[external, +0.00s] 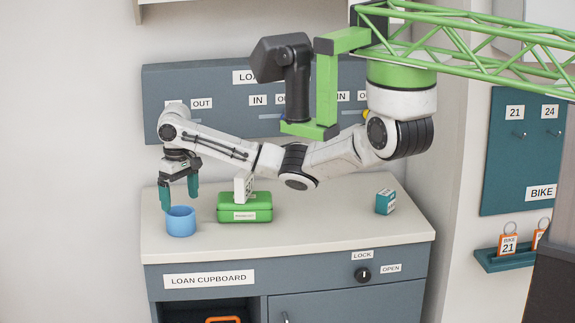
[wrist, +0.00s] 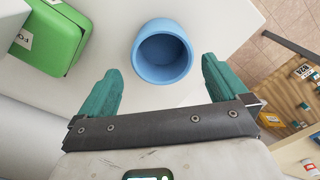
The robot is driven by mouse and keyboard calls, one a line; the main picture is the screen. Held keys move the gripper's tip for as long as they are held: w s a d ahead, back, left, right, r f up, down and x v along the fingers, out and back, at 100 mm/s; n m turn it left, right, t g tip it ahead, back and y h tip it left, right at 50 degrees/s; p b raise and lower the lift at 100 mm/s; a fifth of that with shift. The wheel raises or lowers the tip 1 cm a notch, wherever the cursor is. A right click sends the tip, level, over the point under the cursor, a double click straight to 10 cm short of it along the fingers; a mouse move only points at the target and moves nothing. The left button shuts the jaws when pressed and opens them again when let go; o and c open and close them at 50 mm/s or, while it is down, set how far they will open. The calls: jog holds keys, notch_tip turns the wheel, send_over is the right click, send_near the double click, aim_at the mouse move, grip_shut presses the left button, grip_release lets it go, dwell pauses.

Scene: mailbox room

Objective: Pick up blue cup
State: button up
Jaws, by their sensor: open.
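The blue cup (external: 181,221) stands upright on the left end of the pale countertop in the external view. In the wrist view the cup (wrist: 162,52) is seen from above, its mouth open and its inside empty. My gripper (external: 179,190) has teal fingers pointing down, just above and around the level of the cup's rim. In the wrist view my gripper (wrist: 160,80) is open, with one finger to each side and the cup ahead between them. I see no finger touching the cup.
A green box (external: 245,208) stands right of the cup, with a white labelled item (external: 243,187) at it. A small teal box (external: 386,202) is farther right. The countertop (external: 310,225) is clear between them. The counter's edge is close to the cup.

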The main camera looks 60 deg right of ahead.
aim_at(196, 201)
jog(key=shift+a+f+p, duration=0.1)
jog(key=shift+f+p, duration=0.45)
jog(key=shift+f, duration=2.15)
jog(key=shift+c, duration=0.5)
jog(key=c, duration=0.7)
jog(key=shift+r, duration=0.15)
